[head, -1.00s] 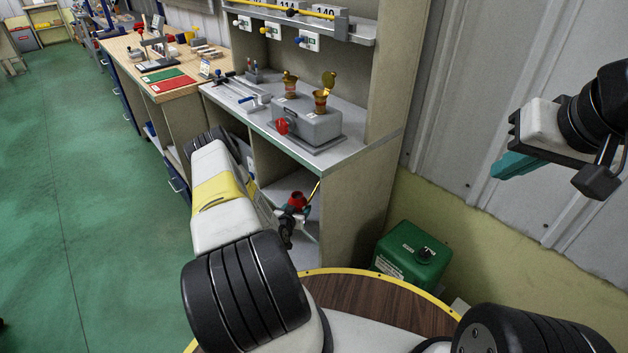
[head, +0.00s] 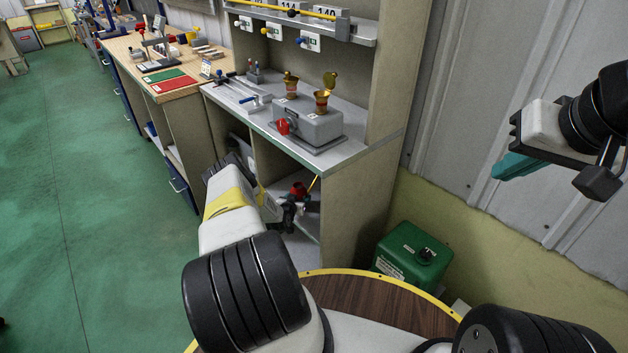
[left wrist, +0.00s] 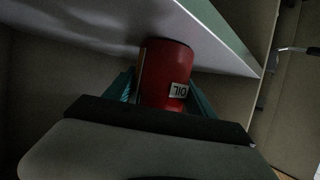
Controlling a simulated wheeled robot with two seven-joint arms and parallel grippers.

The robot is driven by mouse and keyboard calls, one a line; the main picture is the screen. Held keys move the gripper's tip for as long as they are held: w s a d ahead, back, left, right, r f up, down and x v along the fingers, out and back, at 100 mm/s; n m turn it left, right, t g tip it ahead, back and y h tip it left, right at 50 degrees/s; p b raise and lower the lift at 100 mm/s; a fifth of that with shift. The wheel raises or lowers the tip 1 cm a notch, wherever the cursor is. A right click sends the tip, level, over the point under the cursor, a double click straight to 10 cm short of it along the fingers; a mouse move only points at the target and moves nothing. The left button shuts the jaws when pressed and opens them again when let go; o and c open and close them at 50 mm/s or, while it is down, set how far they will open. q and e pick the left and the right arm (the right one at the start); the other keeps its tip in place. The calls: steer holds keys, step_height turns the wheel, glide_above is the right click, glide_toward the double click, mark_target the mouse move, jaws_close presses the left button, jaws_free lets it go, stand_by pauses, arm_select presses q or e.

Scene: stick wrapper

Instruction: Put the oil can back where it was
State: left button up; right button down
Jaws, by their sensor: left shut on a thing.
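The red oil can (head: 299,189) with its thin yellow spout is in the lower open bay of the grey workbench (head: 368,160). My left gripper (head: 290,208) is shut on it, partly hidden by my own arm in the head view. In the left wrist view the red can (left wrist: 166,62) sits between the teal fingers, its OIL label upside down in the picture. The bench's shelf edge crosses close to the can there. Whether the can touches the shelf below cannot be told. My right gripper (head: 512,166) hangs at the right by the wall, away from the can; its finger gap is unclear.
A grey box (head: 308,124) with a red knob and brass cups stands on the bench top above the bay. The bay's side panels and top edge are close around my left gripper. A green container (head: 412,255) stands on the floor at right. The green floor at left is clear.

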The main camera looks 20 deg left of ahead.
arm_select(q)
steer(key=o, duration=1.7)
steer(key=shift+f, duration=0.15)
steer(key=shift+r, duration=0.2)
steer(key=v, duration=1.2)
steer(key=shift+f, duration=0.1)
